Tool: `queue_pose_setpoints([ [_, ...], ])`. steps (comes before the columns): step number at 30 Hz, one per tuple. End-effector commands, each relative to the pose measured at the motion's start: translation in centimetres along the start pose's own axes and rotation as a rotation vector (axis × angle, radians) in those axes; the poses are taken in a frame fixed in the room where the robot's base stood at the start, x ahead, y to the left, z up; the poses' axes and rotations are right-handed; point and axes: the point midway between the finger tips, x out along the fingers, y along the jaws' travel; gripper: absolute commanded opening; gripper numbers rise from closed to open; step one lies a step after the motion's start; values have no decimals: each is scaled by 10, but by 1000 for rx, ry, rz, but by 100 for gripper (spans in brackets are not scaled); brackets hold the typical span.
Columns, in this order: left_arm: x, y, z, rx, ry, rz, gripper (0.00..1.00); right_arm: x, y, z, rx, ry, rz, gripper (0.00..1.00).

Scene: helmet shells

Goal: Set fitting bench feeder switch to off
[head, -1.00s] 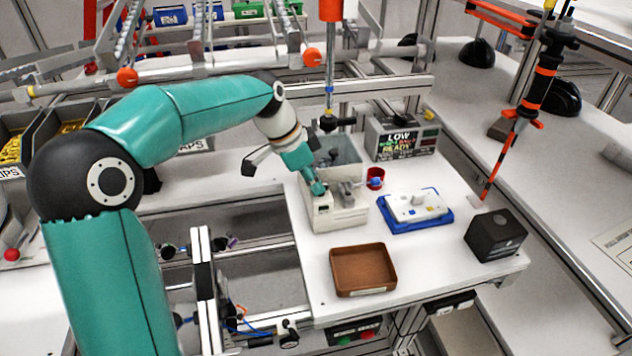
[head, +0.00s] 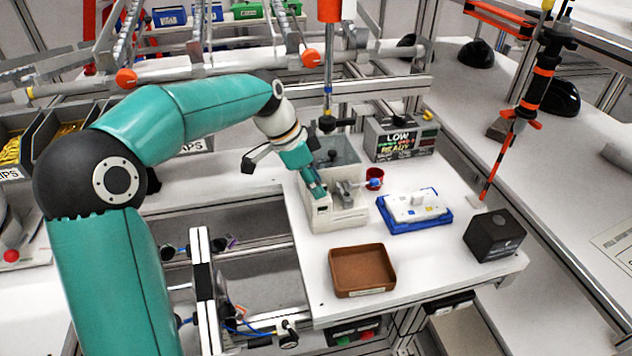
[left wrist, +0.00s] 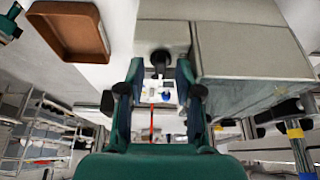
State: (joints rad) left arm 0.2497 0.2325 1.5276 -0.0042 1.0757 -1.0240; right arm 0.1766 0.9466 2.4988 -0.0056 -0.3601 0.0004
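The bench feeder (head: 345,217) is a pale box with a clear hopper, standing at the left side of the white fitting bench (head: 310,285). My left gripper (head: 319,193) points down at the feeder's left front part, close over it. In the left wrist view, the gripper (left wrist: 160,70) has its two teal fingers apart, with a gap between them. A dark round part (left wrist: 160,57) on the pale feeder body (left wrist: 163,32) shows between the fingertips. I cannot tell whether the fingers touch it. The switch and its setting cannot be made out. My right gripper is not in view.
A brown tray (head: 362,270) lies in front of the feeder. A red cup (head: 374,178), a blue tray (head: 418,222) with a white part, a black box (head: 495,235) and a display box (head: 402,138) stand to the right. A tool (head: 328,122) hangs behind the feeder.

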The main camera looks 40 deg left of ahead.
Motion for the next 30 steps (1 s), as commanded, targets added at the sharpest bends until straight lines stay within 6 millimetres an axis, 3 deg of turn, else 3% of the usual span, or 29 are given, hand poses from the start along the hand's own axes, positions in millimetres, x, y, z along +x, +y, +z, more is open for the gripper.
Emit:
queue_pose_setpoints([
  [8,-8,-1,1,-2,-1,-3,36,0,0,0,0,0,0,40],
  [21,-67,0,0,0,1,-3,36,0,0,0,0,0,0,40],
  [30,-80,1,0,0,0,0,36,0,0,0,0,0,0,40],
])
